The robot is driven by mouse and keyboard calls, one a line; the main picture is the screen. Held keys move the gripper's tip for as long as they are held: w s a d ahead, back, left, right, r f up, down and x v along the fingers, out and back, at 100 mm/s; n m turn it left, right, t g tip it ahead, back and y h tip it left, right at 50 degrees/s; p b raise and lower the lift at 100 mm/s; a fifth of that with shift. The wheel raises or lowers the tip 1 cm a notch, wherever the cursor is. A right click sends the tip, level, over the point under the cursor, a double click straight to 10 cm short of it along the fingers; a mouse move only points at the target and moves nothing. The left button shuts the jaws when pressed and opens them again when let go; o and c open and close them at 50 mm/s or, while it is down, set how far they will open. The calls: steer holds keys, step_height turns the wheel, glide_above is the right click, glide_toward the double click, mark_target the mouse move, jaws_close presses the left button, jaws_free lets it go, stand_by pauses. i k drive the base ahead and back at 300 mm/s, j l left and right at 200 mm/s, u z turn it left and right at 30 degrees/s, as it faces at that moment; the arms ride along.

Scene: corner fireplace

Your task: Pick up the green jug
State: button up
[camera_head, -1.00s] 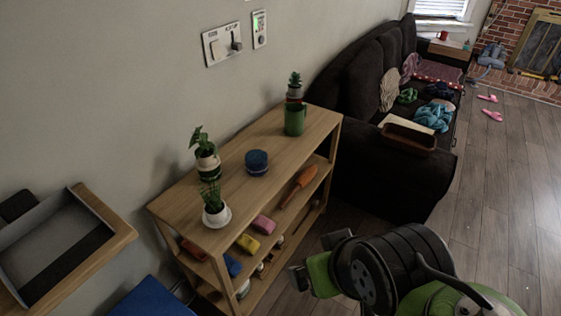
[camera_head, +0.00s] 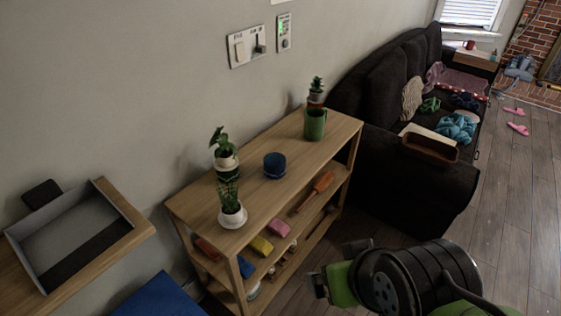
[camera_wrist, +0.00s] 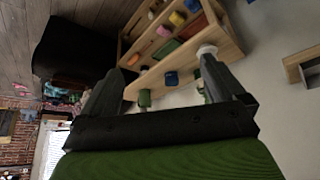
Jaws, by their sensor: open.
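The green jug (camera_head: 314,124) stands upright on the top of the wooden shelf unit (camera_head: 256,172), near its far right end. A small potted plant (camera_head: 316,93) shows directly above or behind its rim; I cannot tell whether it sits in the jug. In the wrist view the jug (camera_wrist: 144,98) appears small, between the two fingers. My gripper (camera_wrist: 150,85) is open and empty, well away from the jug.
A blue pot (camera_head: 275,165) and two potted plants, one in a white pot (camera_head: 232,216), share the shelf top. Lower shelves hold coloured blocks and an orange-handled item (camera_head: 315,190). A dark sofa (camera_head: 417,176) stands right of the shelf. Floor (camera_head: 500,215) is open at right.

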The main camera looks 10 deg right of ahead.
mark_target(314, 118)
steer(key=i+l+u, duration=0.65)
steer(key=l, duration=0.25)
steer(key=i+l+u, duration=0.1)
steer(key=l+u, duration=0.15)
steer(key=i+l+u, duration=0.2)
steer(key=l, duration=0.3)
steer(key=l+u, duration=0.2)
steer(key=l, duration=0.15)
steer(key=l+u, duration=0.25)
steer(key=l, duration=0.2)
steer(key=i, duration=0.05)
